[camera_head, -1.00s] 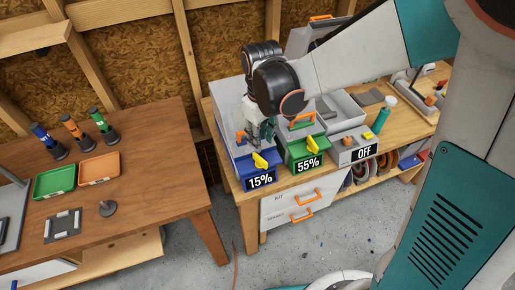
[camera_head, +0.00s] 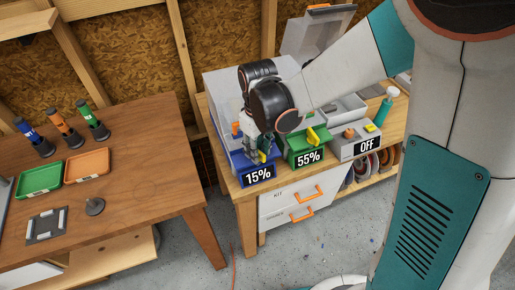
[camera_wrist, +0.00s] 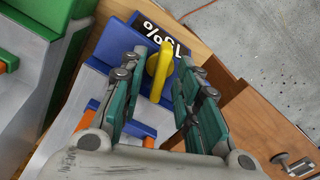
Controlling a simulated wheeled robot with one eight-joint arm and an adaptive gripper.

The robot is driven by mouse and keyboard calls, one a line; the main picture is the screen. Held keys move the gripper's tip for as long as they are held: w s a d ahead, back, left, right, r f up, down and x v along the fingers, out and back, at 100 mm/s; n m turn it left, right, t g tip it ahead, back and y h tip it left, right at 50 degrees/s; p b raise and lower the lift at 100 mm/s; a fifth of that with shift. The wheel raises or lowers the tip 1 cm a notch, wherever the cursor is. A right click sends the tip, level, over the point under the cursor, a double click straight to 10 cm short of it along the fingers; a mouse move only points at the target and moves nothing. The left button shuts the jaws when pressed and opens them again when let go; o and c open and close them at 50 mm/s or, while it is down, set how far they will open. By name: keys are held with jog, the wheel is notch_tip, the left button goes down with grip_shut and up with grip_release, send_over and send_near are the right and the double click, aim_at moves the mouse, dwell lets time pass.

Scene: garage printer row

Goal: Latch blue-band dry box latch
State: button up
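The blue-band dry box (camera_head: 236,160) stands at the left end of the right-hand bench, with a "15%" label on its front. Its yellow latch (camera_wrist: 160,70) lies between my gripper's fingers in the wrist view. My gripper (camera_wrist: 156,85) is open, with one teal finger on each side of the latch and gaps showing. Contact between the fingers and latch cannot be told. In the head view my gripper (camera_head: 258,150) is low at the box front and partly hides the latch. The box's orange handle (camera_wrist: 85,120) also shows in the wrist view.
A green-band box (camera_head: 305,148) labelled "55%" with a yellow latch stands close to the right. A grey box (camera_head: 352,145) labelled "OFF" stands beyond it. A brown table (camera_head: 140,150) with trays is at the left, across a floor gap.

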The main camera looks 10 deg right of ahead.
grip_shut()
jog(key=m, duration=0.4)
jog(key=shift+m+b, duration=0.3)
jog(key=shift+b, duration=0.1)
grip_release()
dwell(0.5)
